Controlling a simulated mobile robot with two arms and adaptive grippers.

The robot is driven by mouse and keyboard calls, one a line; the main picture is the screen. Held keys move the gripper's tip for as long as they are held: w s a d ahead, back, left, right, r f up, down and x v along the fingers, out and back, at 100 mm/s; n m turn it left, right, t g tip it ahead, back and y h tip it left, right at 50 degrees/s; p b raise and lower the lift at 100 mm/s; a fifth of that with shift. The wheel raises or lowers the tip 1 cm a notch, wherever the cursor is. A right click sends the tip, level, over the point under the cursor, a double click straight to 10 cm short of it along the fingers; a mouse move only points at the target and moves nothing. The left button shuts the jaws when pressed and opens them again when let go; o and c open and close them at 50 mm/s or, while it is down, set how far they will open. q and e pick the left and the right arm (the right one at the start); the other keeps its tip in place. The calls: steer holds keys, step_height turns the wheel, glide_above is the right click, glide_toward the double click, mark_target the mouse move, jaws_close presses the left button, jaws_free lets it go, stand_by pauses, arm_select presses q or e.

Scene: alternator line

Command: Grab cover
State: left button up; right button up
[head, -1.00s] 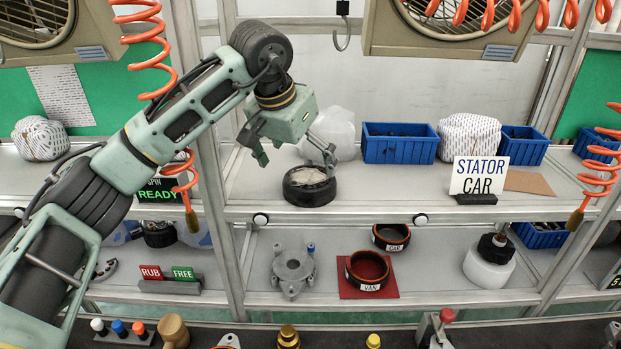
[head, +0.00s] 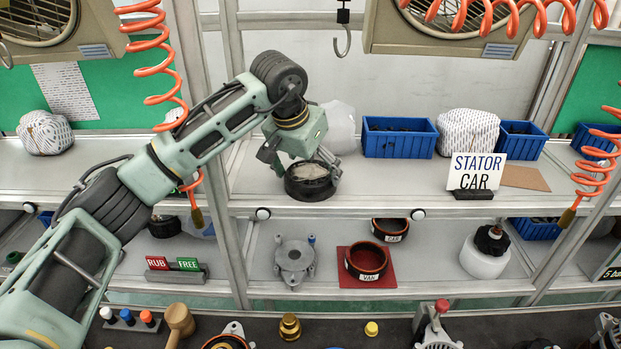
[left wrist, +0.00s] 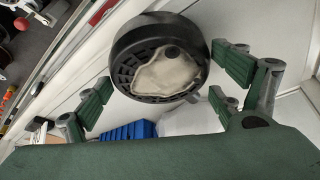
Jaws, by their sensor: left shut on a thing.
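The cover (head: 308,190) is a black round ring-shaped part with a pale, crumpled-looking insert on its face. It is at the front edge of the upper shelf. My left gripper (head: 305,170) reaches down over it and is shut on it, one finger at each side. In the left wrist view the cover (left wrist: 128,45) shows its slotted rim between the green finger pads of the left gripper (left wrist: 163,85). Whether the cover still touches the shelf is hard to tell. My right gripper is not in view.
Behind the cover are a whitish translucent bag (head: 341,125) and a blue bin (head: 398,140). A "STATOR CAR" sign (head: 473,172) stands to the right. The shelf between the cover and the sign is clear. The lower shelf (head: 440,255) holds a grey housing (head: 295,257) and rings.

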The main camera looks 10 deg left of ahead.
arm_select(q)
steer(key=shift+c, duration=1.1)
